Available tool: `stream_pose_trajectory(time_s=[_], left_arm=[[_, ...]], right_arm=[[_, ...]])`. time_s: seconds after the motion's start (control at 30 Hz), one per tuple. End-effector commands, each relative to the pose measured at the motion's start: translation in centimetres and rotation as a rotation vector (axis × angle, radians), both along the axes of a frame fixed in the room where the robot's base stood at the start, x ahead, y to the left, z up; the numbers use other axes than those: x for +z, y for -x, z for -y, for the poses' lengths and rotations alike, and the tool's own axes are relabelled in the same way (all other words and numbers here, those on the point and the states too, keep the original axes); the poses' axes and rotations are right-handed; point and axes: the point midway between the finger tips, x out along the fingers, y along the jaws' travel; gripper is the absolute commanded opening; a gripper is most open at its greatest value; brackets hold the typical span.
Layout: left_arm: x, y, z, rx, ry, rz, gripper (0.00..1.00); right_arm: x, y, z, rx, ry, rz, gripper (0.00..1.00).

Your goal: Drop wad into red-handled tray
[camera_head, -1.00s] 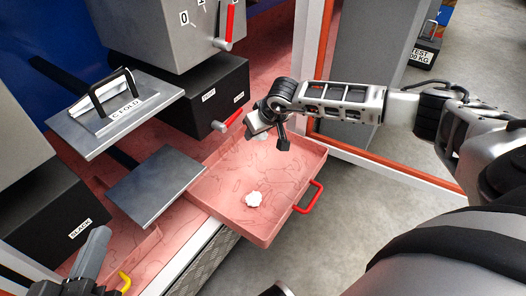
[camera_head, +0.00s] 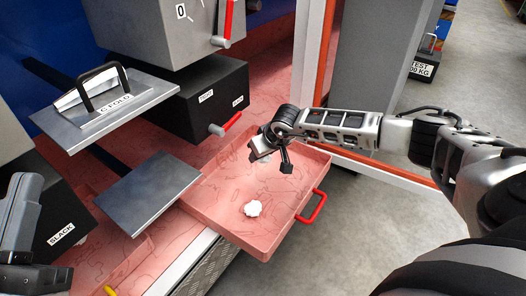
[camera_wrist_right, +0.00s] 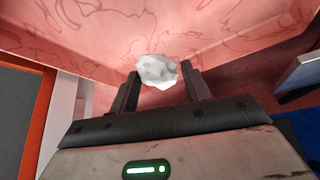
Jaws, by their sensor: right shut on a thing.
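The red tray (camera_head: 285,228) with a red handle (camera_head: 312,207) is pulled out at the middle of the head view. A white crumpled wad (camera_head: 252,208) lies on its floor towards the front. My right gripper (camera_head: 261,155) is above the tray's back part, pointing down. In the right wrist view its two fingers are shut on another white wad (camera_wrist_right: 157,71), with the pink tray surface behind it. In the head view this held wad is mostly hidden. My left gripper (camera_head: 24,205) is at the lower left edge, partly cut off; its finger opening is unclear.
A grey C FOLD plate (camera_head: 130,108) with a black handle and a lower bare grey plate (camera_head: 150,195) stand left of the tray. A black box with a red-tipped lever (camera_head: 225,125) is behind it. Open floor (camera_head: 350,255) lies at the front right.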

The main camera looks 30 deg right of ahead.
Motion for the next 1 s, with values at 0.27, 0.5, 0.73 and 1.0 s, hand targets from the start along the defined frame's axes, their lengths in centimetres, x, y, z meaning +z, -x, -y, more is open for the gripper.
stream_pose_trajectory(time_s=[0.27,0.5,0.73,1.0], left_arm=[[0.3,0.1,0.0,0.002,-0.005,0.023,0.00],[0.3,0.1,0.0,0.002,-0.004,0.022,0.00],[0.4,0.1,0.0,-0.001,-0.002,0.017,0.00],[-3.0,-0.1,0.1,-0.026,0.073,-0.316,0.00]], right_arm=[[-0.1,0.0,0.0,0.000,0.000,0.000,0.26],[-0.1,0.0,0.0,0.000,-0.001,0.000,0.73],[0.1,0.1,0.0,0.001,0.000,0.000,0.73],[4.2,2.2,0.1,0.002,0.001,0.000,0.73]])
